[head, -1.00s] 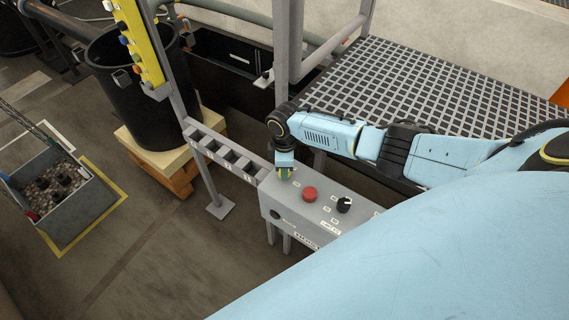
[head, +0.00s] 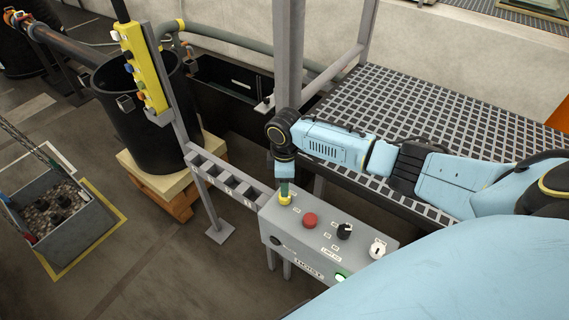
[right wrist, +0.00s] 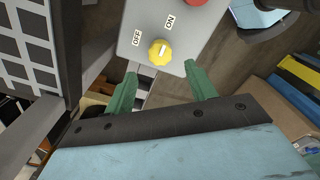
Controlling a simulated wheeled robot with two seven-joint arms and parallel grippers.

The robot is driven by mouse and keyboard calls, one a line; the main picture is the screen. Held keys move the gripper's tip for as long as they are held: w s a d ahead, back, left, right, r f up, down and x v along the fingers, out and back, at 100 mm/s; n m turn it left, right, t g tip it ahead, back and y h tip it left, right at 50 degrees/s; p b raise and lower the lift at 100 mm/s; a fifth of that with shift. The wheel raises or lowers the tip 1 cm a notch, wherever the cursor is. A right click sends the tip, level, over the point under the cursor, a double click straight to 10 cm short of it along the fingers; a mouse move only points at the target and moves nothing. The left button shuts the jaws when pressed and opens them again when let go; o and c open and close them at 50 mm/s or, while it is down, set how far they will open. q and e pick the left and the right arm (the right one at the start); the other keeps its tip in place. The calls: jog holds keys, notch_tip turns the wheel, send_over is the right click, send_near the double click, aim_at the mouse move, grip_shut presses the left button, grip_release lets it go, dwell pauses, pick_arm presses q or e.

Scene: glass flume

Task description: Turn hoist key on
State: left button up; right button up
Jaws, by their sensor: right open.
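A yellow knob (right wrist: 160,53) with a pale mark on its face sits between an OFF label (right wrist: 137,39) and an ON label (right wrist: 171,21) on a grey box; I take it for the hoist key. I cannot tell exactly where its mark points. In the head view it shows at the left end of the hoist box (head: 285,234), just under my fingers. My right gripper (right wrist: 160,72) is open with green fingers spread, just short of the knob and apart from it. It also shows in the head view (head: 284,192). My left gripper is out of view.
The box also carries a red button (head: 310,220), a black knob (head: 344,231), a white dial (head: 378,249) and a green light (head: 341,276). A slotted grey rail (head: 228,178) joins its left end. A grated platform (head: 430,110) lies behind my right arm.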

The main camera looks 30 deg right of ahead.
notch_tip(320, 180, up, 7)
dwell(0.3)
dwell(0.4)
